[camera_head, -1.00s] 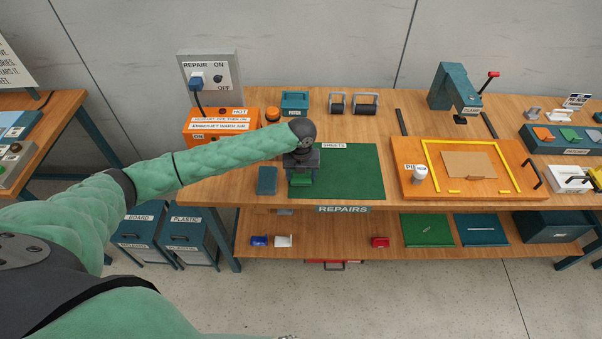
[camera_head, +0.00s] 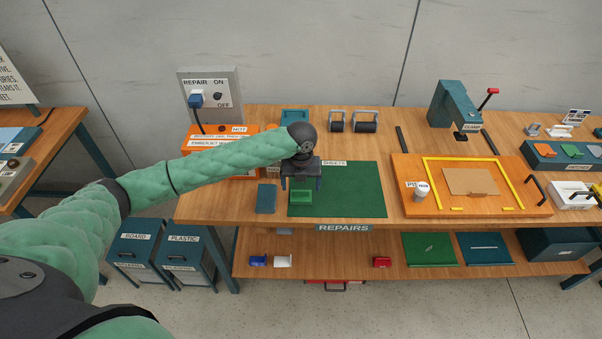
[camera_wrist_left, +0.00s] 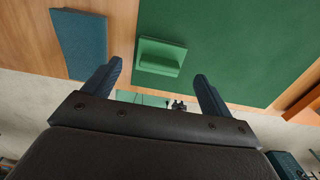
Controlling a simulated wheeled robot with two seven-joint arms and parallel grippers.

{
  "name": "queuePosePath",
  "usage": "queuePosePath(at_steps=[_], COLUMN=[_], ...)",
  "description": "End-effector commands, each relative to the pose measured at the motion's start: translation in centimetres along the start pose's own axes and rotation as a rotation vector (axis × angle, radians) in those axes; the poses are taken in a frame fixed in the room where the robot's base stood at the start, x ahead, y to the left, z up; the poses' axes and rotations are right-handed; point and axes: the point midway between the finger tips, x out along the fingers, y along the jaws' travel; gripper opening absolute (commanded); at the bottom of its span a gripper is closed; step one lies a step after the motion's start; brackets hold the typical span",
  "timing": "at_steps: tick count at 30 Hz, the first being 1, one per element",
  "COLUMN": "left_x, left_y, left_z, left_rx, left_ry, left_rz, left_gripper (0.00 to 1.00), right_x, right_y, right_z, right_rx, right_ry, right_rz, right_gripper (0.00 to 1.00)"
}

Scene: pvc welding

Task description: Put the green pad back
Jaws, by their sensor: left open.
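A small green pad (camera_head: 301,197) with a raised grip block lies on the dark green mat (camera_head: 355,190), near its front left part. It also shows in the left wrist view (camera_wrist_left: 161,57), just beyond my fingers. In the left wrist view the fingertips (camera_wrist_left: 157,70) are clear of the pad. My right gripper is not in view.
A dark blue block (camera_head: 267,198) lies left of the mat. An orange board (camera_head: 408,205) with a white-lidded pot stands to the right. A teal tray (camera_head: 540,161) with orange and green pieces is at the far right. The right side of the mat is clear.

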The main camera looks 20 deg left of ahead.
Motion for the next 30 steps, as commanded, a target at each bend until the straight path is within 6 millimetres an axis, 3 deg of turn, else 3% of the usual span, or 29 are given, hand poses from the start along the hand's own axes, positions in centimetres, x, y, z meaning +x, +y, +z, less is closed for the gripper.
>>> queuePosePath(at_steps=[9,15,30], left_x=[-4.7,-6.8,-7.5], left_y=[0.0,0.0,0.0], left_z=[0.1,0.1,0.0], left_rx=[0.001,0.0,0.0], left_ry=[-0.003,-0.001,0.0], left_rz=[-0.002,-0.001,-0.001], left_gripper=[0.84,0.84,0.84], right_x=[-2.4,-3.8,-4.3], right_y=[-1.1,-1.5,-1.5], right_z=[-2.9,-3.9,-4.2], right_rx=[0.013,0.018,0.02], right_ry=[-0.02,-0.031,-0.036], right_rz=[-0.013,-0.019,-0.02], right_gripper=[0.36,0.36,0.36])
